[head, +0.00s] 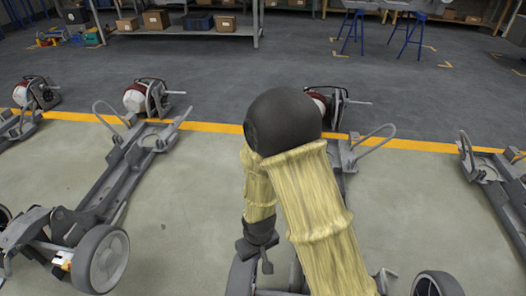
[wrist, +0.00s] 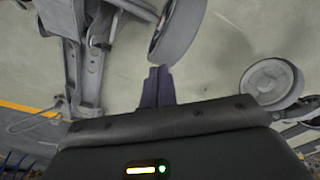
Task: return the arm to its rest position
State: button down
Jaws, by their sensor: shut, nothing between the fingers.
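My arm, in a yellow sleeve with a black elbow, stands bent in the middle of the head view. Its forearm hangs down, and my gripper (head: 266,266) points toward the floor beside a chassis. The wrist view shows the two dark fingers of my gripper (wrist: 158,72) side by side and shut, with nothing between them. The chassis (head: 344,160) behind my arm is mostly hidden by it. In the wrist view, a grey wheel (wrist: 178,30) is just past the fingertips; I cannot tell the exact gap.
Another chassis (head: 122,170) lies to the left with a wheel (head: 100,258) near the front, and one more chassis (head: 492,178) is at the right edge. Red and white motor units (head: 146,97) stand behind a yellow floor line (head: 210,127). Bare floor (head: 190,210) lies between the rows.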

jog(key=s+d+r+m+t, duration=0.25)
jog(key=d+r+m, duration=0.35)
jog(key=d+r, duration=1.15)
notch_tip(320, 180, up, 25)
jog(key=p, duration=2.5)
jog(key=shift+s+a+r+g+h, duration=0.2)
jog(key=shift+s+g+h, duration=0.1)
jog(key=shift+g, duration=0.15)
